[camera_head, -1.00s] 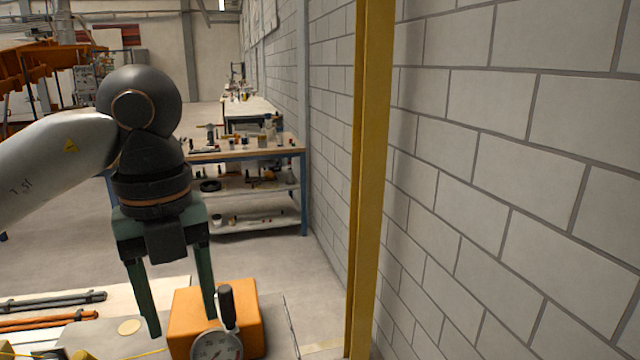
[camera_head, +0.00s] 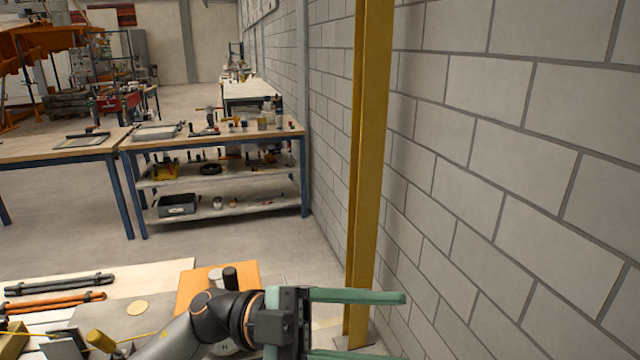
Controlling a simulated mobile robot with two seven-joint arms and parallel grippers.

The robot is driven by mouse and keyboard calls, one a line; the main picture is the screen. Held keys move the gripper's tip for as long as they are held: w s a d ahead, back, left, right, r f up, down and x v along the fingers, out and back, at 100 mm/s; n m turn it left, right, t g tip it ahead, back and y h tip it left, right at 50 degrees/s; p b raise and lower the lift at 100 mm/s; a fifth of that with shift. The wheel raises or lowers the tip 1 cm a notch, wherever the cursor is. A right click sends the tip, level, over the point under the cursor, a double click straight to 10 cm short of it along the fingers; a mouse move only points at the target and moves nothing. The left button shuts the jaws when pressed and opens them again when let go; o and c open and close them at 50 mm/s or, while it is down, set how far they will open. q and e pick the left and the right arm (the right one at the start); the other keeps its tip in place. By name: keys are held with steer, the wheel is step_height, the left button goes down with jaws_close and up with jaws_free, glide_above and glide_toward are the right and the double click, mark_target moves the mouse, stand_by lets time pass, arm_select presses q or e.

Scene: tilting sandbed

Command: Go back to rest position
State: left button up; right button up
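My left arm comes in low from the bottom left. Its gripper (camera_head: 400,327) lies near the bottom edge, in front of the foot of the yellow post. Its two green fingers point right and stand apart with nothing between them. The lower finger is partly cut by the picture's edge. The arm and gripper cover part of an orange block (camera_head: 228,275) and most of the round dial gauge (camera_head: 226,350) in front of it. My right gripper is not in view.
A yellow post (camera_head: 368,150) and a block wall (camera_head: 490,180) close off the right. A light worktop (camera_head: 150,278) at lower left bears black tongs (camera_head: 60,284), orange tongs (camera_head: 55,304) and a round disc (camera_head: 138,308). Blue-legged benches (camera_head: 215,140) stand farther back, beyond open floor.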

arm_select(q)
steer(key=w+a+f+n+t+h, duration=0.1)
steer(key=w+a+f+n+t, duration=0.3)
steer(key=n+t, duration=0.55)
steer(key=w+a+f+n+t, duration=0.1)
steer(key=w+f+n+t, duration=0.1)
steer(key=w+n+t, duration=0.7)
steer(key=s+a+f+n+t+y+p, duration=0.1)
steer(key=a+f+n+t+y, duration=0.25)
steer(key=f+y, duration=0.35)
steer(key=a+f+n+t+y+p, duration=0.1)
steer(key=a+f+n+t+y, duration=0.3)
steer(key=f, duration=0.4)
steer(key=s+a+f+n+g+y, duration=0.2)
steer(key=s+a+f+g+y, duration=0.1)
steer(key=s+f, duration=0.6)
steer(key=s+a+f+n+g+y, duration=0.3)
steer(key=s+a+f+g, duration=0.3)
steer(key=f, duration=0.9)
steer(key=s+y, duration=0.1)
steer(key=s, duration=0.2)
steer(key=shift+a+y, duration=0.3)
steer(key=shift+a, duration=0.1)
steer(key=shift+r, duration=0.1)
